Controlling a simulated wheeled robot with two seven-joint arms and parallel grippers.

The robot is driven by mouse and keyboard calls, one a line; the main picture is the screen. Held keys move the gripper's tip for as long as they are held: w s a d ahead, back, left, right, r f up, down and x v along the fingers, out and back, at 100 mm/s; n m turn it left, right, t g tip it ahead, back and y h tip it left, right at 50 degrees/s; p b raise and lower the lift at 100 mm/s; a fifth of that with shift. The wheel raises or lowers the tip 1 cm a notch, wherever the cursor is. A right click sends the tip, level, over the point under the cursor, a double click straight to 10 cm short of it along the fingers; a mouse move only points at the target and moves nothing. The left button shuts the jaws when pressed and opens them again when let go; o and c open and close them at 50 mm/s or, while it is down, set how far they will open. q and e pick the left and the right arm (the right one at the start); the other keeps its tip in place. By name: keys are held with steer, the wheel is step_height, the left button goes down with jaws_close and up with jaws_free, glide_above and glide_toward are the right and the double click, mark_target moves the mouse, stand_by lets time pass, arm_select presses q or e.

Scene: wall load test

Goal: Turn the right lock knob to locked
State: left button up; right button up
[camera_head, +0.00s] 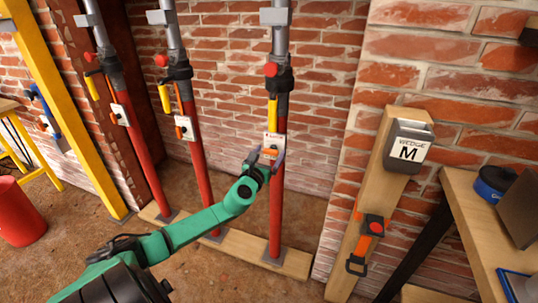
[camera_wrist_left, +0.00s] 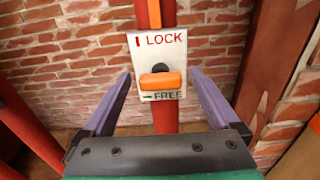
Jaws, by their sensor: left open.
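The right lock knob (camera_wrist_left: 161,81) is an orange bar lying level on a white plate (camera_wrist_left: 152,47) in the left wrist view. The plate reads LOCK beside an upright mark at the top and FREE beside a level mark at the bottom. The knob lines up with the FREE mark. The plate is fixed to the right red prop (camera_head: 277,205). My left gripper (camera_head: 266,155) is open in front of the plate, with its purple fingers on either side of the knob and apart from it. In the head view it partly hides the knob. My right gripper is out of view.
Two more red props with similar plates, the middle (camera_head: 184,127) and the far left (camera_head: 121,114), stand to the left. A yellow handle (camera_head: 272,113) hangs above the right plate. A wooden post with a wedge box (camera_head: 407,148) and a workbench (camera_head: 470,203) are to the right.

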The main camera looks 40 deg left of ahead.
arm_select(q)
steer(key=c, duration=1.4)
